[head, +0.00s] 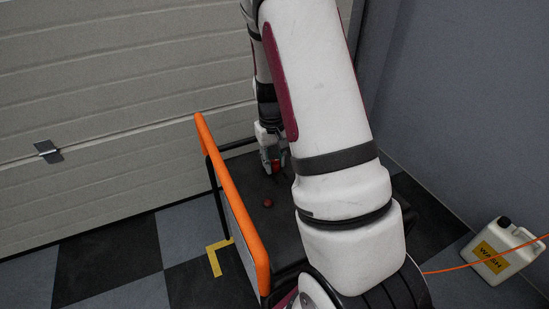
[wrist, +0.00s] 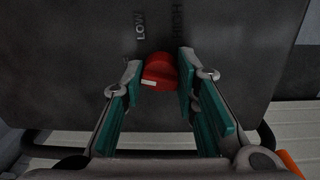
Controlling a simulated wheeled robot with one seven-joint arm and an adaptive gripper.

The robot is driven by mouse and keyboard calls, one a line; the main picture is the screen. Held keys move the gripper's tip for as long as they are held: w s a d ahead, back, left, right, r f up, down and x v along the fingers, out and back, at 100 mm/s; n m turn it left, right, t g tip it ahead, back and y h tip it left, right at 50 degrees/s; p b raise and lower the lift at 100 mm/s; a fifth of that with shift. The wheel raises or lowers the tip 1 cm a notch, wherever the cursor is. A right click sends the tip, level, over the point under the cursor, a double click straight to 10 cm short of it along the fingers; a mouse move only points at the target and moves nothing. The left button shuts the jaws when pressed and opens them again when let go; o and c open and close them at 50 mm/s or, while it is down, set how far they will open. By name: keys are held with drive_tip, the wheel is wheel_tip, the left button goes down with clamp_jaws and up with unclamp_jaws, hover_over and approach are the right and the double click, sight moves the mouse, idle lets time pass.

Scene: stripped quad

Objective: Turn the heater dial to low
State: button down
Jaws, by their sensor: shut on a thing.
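The heater dial (wrist: 160,68) is a red knob on a dark panel (wrist: 75,50) in the wrist view. It sits between the fingertips of my gripper (wrist: 161,64), which is shut on it. A pale mark shows on the dial's near left side. The word LOW (wrist: 140,26) is printed beyond the dial, slightly left, and HIGH (wrist: 178,22) to the right of it. The left finger partly hides another faint marking. In the head view my gripper (head: 272,165) points down at the dark top, with red showing at its tips.
A second red knob (head: 268,203) stands on the dark top, nearer the camera. An orange rail (head: 231,190) runs along the left side. A pale shutter (head: 100,110) is behind. A white WASH jug (head: 503,248) and an orange cord (head: 455,267) are at right.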

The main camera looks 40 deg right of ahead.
drive_tip(key=m+p, duration=0.2)
drive_tip(key=m, duration=0.2)
drive_tip(key=shift+r+m, duration=0.1)
drive_tip(key=shift+m, duration=0.2)
drive_tip(key=m+p, duration=0.2)
drive_tip(key=m, duration=0.2)
drive_tip(key=shift+w, duration=0.15)
drive_tip(key=shift+m, duration=0.3)
drive_tip(key=c, duration=1.3)
unclamp_jaws()
drive_tip(key=r, duration=1.2)
drive_tip(key=shift+w+a, duration=0.15)
drive_tip(key=shift+w, duration=0.05)
drive_tip(key=shift+f, duration=0.1)
